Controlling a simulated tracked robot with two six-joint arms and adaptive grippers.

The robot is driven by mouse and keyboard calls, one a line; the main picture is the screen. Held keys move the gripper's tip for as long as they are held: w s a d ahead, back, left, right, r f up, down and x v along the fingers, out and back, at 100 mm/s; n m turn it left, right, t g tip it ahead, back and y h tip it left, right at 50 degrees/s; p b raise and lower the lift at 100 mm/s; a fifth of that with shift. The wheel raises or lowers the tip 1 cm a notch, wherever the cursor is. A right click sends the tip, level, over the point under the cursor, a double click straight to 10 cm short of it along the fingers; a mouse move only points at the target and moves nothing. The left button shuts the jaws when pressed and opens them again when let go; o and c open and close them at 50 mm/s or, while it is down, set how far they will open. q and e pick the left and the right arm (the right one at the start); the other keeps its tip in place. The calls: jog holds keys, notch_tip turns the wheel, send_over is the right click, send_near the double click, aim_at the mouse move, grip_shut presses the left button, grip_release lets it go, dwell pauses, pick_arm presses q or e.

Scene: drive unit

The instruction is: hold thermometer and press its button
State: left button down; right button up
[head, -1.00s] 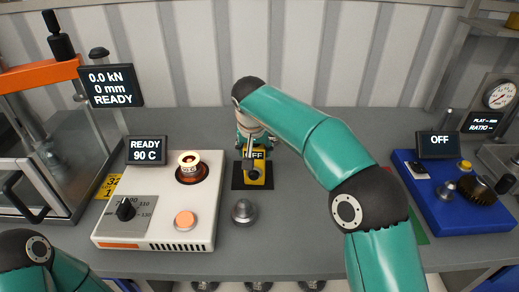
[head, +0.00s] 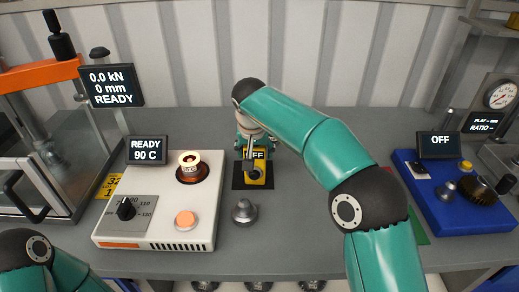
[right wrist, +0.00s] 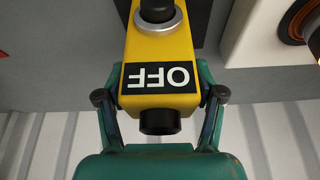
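The thermometer is a yellow handheld device (head: 258,180) on a small black mat (head: 240,184) at the middle of the bench. Its screen reads OFF upside down in the right wrist view (right wrist: 162,78). A round black button in a silver ring (right wrist: 157,14) is on its face, and a black nose (right wrist: 159,121) points at my palm. My right gripper (right wrist: 160,85) has one finger on each side of the screen end, and both appear to touch the body. In the head view this gripper (head: 250,150) partly hides the screen. My left gripper is out of view.
A white heater box (head: 150,225) with a glowing-topped coil (head: 190,165) stands left of the thermometer. A grey metal knob-like piece (head: 244,211) lies in front. A blue machine (head: 465,210) is at right and a framed press (head: 40,150) at left. Bare bench lies behind.

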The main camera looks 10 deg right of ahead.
jog(key=shift+o, duration=1.1)
jog(key=shift+w+r, duration=0.1)
